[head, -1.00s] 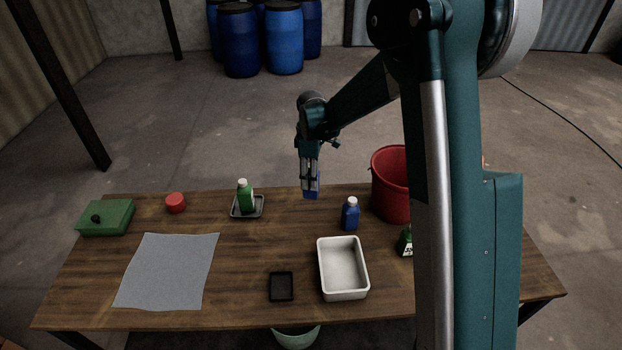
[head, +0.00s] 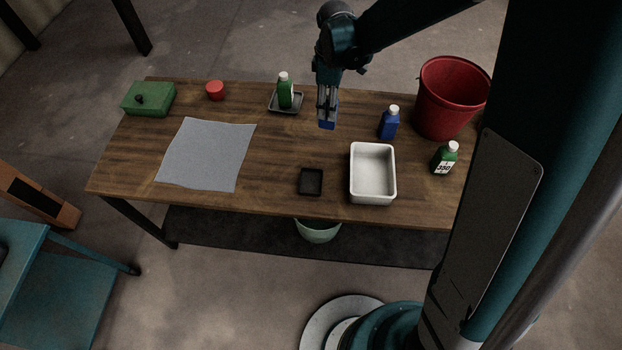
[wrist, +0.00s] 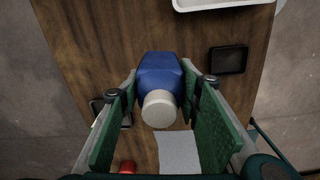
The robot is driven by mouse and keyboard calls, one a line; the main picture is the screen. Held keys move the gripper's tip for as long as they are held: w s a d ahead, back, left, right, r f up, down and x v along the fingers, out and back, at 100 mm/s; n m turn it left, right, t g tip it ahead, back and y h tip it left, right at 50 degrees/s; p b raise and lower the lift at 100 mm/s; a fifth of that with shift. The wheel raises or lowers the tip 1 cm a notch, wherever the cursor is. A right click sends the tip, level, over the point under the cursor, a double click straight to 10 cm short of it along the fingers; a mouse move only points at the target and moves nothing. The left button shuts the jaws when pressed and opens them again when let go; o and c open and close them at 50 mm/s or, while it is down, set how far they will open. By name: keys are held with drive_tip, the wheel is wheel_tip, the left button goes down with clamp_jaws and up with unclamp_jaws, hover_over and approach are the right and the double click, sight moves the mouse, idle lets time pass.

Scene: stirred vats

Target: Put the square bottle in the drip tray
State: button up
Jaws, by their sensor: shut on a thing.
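My gripper (head: 327,112) is shut on a square-shouldered blue bottle with a white cap, the square bottle (wrist: 160,75). In the wrist view the cap faces the camera between the two green finger pads. In the head view only the bottle's blue lower part (head: 327,125) shows below the fingers, held above the back of the table. A small black tray (head: 310,182) lies empty near the front edge. A grey shallow tray (head: 287,108) at the back holds a green bottle (head: 286,92). I cannot tell which tray is the drip tray.
A white bin (head: 373,193) and a green bottle (head: 444,160) are at right. A grey cloth (head: 206,155), red jar (head: 215,91) and green box (head: 148,99) are at left.

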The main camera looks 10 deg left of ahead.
drive_tip(key=s+a, duration=0.2)
drive_tip(key=s, duration=0.7)
drive_tip(key=s+a+n, duration=0.1)
drive_tip(key=s+a, duration=0.1)
drive_tip(key=s, duration=0.7)
drive_tip(key=shift+n, duration=0.3)
drive_tip(key=shift+w+f, duration=0.1)
drive_tip(key=shift+f, duration=0.15)
drive_tip(key=shift+f+b, duration=0.4)
drive_tip(key=shift+f, duration=2.4)
drive_tip(key=shift+f, duration=0.1)
drive_tip(key=shift+f+b, duration=0.3)
drive_tip(key=shift+f, duration=1.65)
drive_tip(key=shift+f, duration=0.2)
drive_tip(key=o, duration=1.1)
drive_tip(key=shift+r, duration=0.25)
